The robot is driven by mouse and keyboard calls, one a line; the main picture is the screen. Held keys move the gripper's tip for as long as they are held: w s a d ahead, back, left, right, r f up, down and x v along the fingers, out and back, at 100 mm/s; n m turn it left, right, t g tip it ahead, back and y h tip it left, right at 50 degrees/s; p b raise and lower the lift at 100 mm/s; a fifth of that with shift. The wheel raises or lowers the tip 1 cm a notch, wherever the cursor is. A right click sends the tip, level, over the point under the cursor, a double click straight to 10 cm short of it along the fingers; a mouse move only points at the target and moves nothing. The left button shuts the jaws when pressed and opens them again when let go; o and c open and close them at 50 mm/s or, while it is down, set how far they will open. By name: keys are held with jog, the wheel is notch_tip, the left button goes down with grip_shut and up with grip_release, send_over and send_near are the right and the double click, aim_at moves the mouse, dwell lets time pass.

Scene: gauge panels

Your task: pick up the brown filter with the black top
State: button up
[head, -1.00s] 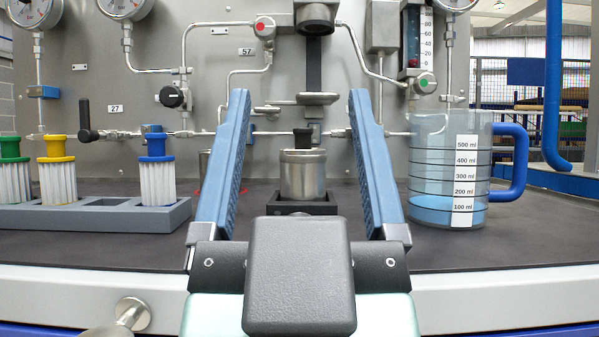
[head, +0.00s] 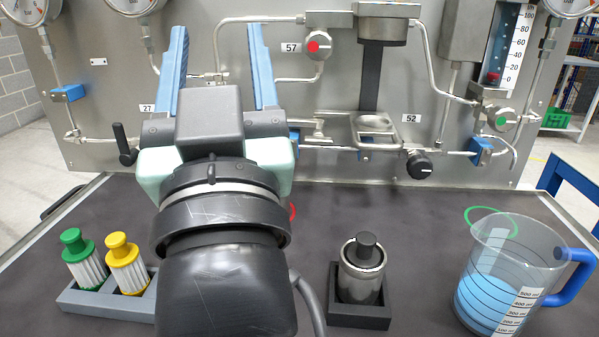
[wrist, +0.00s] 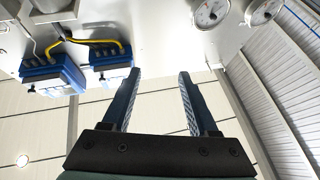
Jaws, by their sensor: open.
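A black knob-like top (head: 367,247) stands up out of a metal cup (head: 360,283), which sits in a square black holder (head: 360,316) right of centre in the head view. Any brown filter body below the top is hidden inside the cup. My gripper (head: 218,30) is open and empty. It is raised in front of the panel, up and to the left of the cup, fingers pointing up. In the wrist view, my gripper (wrist: 158,75) has its fingers apart with nothing between them, and no filter shows.
A grey rack (head: 95,303) with a green-topped filter (head: 83,260) and a yellow-topped filter (head: 127,263) is at left, partly behind my arm. A clear jug (head: 505,280) with blue liquid stands at right. The panel's pipes and valves rise behind. Dark table is bare between cup and jug.

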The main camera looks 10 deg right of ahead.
jog(key=w+r+g+p, duration=0.55)
jog(key=r+p, duration=0.55)
jog(key=p, duration=0.9)
jog(key=n+g+p, duration=0.9)
jog(key=n+g, duration=0.4)
jog(key=g, duration=0.5)
send_over(366, 237)
notch_tip(366, 237, down, 18)
jog(key=r, duration=0.1)
jog(key=f+b, duration=0.1)
jog(key=f, duration=0.3)
jog(key=f+b, duration=0.1)
jog(key=f, duration=0.3)
jog(key=shift+s+d, duration=0.1)
jog(key=shift+s, duration=0.1)
jog(key=shift+w+f+p, duration=0.15)
jog(key=shift+f+p, duration=0.25)
jog(key=shift+f, duration=2.45)
grip_shut()
